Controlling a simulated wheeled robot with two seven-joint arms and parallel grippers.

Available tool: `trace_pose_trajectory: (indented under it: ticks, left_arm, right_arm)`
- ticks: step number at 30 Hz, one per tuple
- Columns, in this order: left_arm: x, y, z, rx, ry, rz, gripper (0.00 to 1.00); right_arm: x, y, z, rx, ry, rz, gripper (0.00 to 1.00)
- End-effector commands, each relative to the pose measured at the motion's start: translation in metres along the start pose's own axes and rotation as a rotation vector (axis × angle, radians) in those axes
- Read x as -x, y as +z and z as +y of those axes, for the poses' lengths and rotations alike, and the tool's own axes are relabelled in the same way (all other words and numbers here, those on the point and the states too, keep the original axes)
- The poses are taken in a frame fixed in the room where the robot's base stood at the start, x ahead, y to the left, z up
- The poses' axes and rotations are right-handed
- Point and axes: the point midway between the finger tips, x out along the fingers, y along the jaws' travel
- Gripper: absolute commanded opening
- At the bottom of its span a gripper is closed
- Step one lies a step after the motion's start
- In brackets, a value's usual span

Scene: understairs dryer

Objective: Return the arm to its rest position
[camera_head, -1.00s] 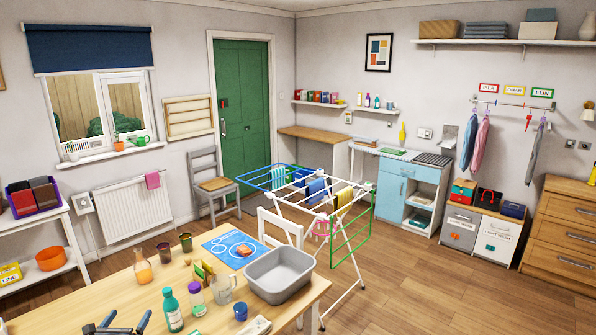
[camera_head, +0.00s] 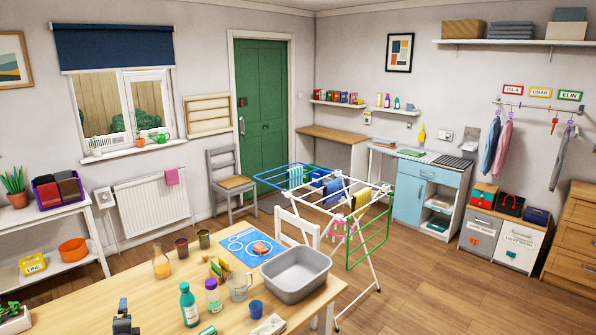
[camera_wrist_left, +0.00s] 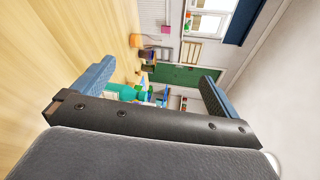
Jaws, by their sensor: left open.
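My left gripper (camera_head: 123,318) shows only in part at the bottom edge of the head view, over the near left of the wooden table (camera_head: 90,310). In the left wrist view my left gripper (camera_wrist_left: 158,88) has its two blue fingers spread wide, with nothing held between them. The wrist view is sideways, with the table's wood at its left and the green door beyond the fingers. Most of my left arm is out of the head view. My right gripper shows in neither view.
A plant pot (camera_head: 14,318) stands left of my gripper. A drying rack (camera_head: 340,200) stands behind the table.

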Motion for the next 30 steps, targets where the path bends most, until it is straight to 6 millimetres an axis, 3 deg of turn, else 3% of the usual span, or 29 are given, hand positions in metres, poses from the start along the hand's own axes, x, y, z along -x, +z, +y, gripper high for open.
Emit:
trace_pose_trajectory:
  ticks: [1,3,8,12,18,24,27,30]
  left_arm:
    - [0.010,-0.007,0.015,0.098,0.056,-0.017,0.98]
    - [0.026,-0.017,0.037,0.231,0.139,-0.047,0.98]
    - [0.071,-0.046,0.100,0.483,0.340,-0.114,0.98]
    - [0.121,-0.077,0.161,0.646,0.527,-0.171,0.98]
    - [0.209,-0.130,0.250,0.790,0.802,-0.223,0.98]
    - [0.300,-0.185,0.329,0.863,1.048,-0.206,0.98]
    - [0.335,-0.205,0.358,0.896,1.124,-0.194,0.98]
    - [0.362,-0.219,0.385,0.919,1.178,-0.197,0.98]
  right_arm:
    - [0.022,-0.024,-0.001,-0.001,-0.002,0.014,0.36]
    - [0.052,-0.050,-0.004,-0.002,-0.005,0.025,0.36]
    - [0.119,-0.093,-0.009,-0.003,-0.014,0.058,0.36]
    - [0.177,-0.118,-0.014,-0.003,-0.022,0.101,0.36]
    - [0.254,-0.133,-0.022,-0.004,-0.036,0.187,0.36]
    - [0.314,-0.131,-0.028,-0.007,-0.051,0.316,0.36]
    - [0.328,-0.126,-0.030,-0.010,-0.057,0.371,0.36]
    - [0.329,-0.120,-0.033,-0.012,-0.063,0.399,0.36]
